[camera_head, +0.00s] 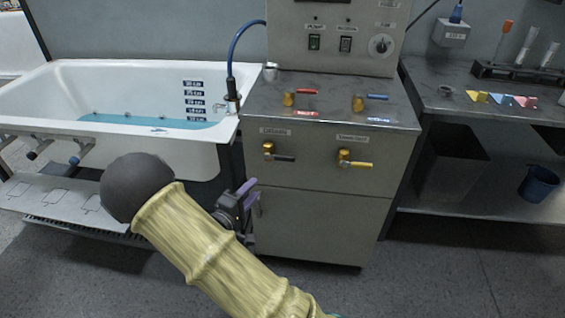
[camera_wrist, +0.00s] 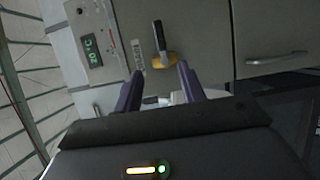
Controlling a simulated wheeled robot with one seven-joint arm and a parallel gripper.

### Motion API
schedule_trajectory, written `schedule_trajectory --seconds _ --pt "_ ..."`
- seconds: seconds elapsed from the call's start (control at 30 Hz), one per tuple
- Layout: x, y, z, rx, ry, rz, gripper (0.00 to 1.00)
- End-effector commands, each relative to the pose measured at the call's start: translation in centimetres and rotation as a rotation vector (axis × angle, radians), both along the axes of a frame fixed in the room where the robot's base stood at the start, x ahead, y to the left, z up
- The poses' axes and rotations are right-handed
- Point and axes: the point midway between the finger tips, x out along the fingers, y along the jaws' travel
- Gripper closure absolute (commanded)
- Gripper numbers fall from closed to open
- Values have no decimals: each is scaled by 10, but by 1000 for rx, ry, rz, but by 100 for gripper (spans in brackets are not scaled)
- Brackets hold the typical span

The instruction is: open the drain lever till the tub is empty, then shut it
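The white tub (camera_head: 60,85) is at the left of the head view, with shallow blue water (camera_head: 140,121) in it. Two levers are on the cabinet front: a black-handled one (camera_head: 283,158) at left and a yellow-handled one (camera_head: 357,164) at right. My gripper (camera_head: 251,195) is left of the cabinet's lower door, below the black-handled lever. In the wrist view, its purple fingers (camera_wrist: 159,84) are apart with nothing between them. A black handle on a yellow valve (camera_wrist: 161,42) shows ahead of them.
Red (camera_head: 303,92) and blue (camera_head: 374,97) handled taps are on the cabinet top (camera_head: 335,108). A blue hose (camera_head: 233,48) rises at the tub's right end. A side table (camera_head: 480,105) at right holds coloured pieces and tubes. Open floor is in front.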

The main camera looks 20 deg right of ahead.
Motion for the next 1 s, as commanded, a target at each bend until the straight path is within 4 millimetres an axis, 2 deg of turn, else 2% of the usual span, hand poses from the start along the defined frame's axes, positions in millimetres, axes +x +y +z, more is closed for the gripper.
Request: schedule_trajectory --seconds 0.17,0.37,1.0 --pt "1 -1 0 3 -1 1 60" --pt "10 -14 -1 6 -1 0 60" --pt "71 -105 -1 5 -3 2 60"
